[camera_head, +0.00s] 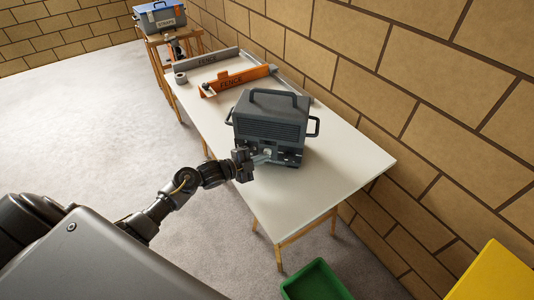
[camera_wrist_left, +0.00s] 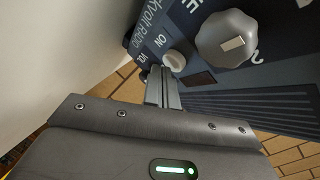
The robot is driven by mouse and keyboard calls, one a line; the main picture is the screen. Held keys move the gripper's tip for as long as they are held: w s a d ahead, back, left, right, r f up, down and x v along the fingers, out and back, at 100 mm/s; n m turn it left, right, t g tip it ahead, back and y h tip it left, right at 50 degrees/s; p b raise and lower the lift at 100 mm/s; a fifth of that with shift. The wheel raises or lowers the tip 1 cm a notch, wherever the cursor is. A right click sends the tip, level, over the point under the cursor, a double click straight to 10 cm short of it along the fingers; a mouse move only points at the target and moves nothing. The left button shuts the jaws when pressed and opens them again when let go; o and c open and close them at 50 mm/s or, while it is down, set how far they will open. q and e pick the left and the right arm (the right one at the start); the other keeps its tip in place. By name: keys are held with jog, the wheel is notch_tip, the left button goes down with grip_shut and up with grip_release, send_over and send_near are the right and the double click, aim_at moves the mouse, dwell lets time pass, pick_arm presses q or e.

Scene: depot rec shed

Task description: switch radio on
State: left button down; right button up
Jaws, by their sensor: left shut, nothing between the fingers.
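The dark grey radio (camera_head: 268,128) stands upright on the white table, with a top handle and side handles. Its front panel faces my left arm. In the left wrist view the radio's panel (camera_wrist_left: 190,25) shows the lettering "RADIO", "ON" and "VOL". A small pale knob (camera_wrist_left: 174,60) sits beside "ON", and a large grey knob (camera_wrist_left: 226,38) is near it. My left gripper (camera_head: 262,158) is shut and empty at the lower front of the radio. In the wrist view its fingertips (camera_wrist_left: 160,76) are close to the small knob; I cannot tell whether they touch. My right gripper is not in view.
The white table (camera_head: 345,165) is clear right of the radio. Behind the radio lie an orange fence piece (camera_head: 235,80), a grey one (camera_head: 205,60) and a tape roll (camera_head: 181,78). A brick wall runs along the back. A green bin (camera_head: 313,282) is on the floor.

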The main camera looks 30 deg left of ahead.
pick_arm(q)
jog(key=shift+w, duration=0.1)
dwell(0.3)
jog(key=shift+w, duration=0.35)
jog(key=shift+s, duration=0.45)
dwell(0.3)
